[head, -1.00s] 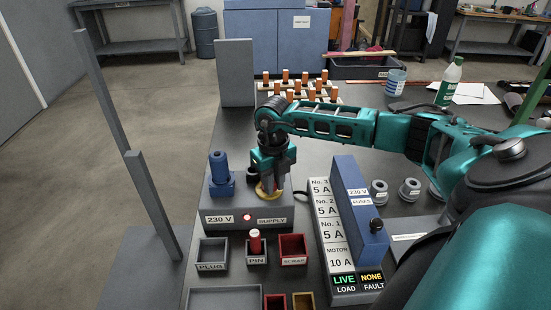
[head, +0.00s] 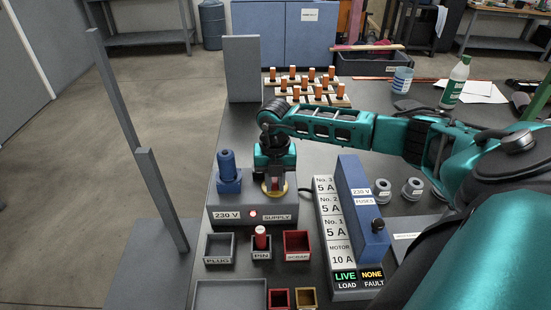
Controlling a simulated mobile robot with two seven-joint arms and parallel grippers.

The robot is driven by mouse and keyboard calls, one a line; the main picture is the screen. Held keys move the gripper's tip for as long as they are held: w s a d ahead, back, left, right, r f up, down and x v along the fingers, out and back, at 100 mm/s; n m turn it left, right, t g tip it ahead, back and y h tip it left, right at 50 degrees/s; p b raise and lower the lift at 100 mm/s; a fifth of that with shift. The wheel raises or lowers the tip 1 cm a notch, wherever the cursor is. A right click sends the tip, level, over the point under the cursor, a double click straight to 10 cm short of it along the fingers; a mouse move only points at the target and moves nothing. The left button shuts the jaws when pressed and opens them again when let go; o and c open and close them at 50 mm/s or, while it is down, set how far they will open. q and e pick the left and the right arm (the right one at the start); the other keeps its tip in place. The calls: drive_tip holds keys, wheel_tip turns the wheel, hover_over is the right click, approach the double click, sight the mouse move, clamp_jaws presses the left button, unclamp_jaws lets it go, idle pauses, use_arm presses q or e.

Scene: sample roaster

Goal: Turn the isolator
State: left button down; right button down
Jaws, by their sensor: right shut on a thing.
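The isolator (head: 284,189) is a red handle on a round yellow plate, on top of the grey 230 V supply box (head: 235,208). My right gripper (head: 274,179) points down from above and is shut on the isolator's red handle. The jaws and the hand hide most of the handle, so its exact angle cannot be told. The red lamp (head: 253,214) on the box front is lit. My left gripper is not in view.
A blue plug (head: 228,170) stands left of the isolator. The blue fuse cover (head: 358,205) stands to the right, beside a panel with a lit green LIVE sign (head: 344,275). Small bins (head: 220,248) sit in front. A grey upright plate (head: 242,68) stands behind.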

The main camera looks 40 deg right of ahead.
drive_tip(key=shift+s+a+f, duration=0.1)
drive_tip(key=shift+s+f, duration=0.1)
drive_tip(key=shift+f, duration=0.05)
drive_tip(key=c, duration=1.3)
unclamp_jaws()
drive_tip(key=o, duration=0.3)
drive_tip(key=shift+w+r, duration=0.1)
drive_tip(key=shift+w, duration=0.05)
drive_tip(key=shift+r, duration=0.1)
drive_tip(key=shift+r, duration=0.2)
wheel_tip(320, 180, up, 12)
drive_tip(key=p, duration=0.1)
drive_tip(key=shift+r, duration=0.2)
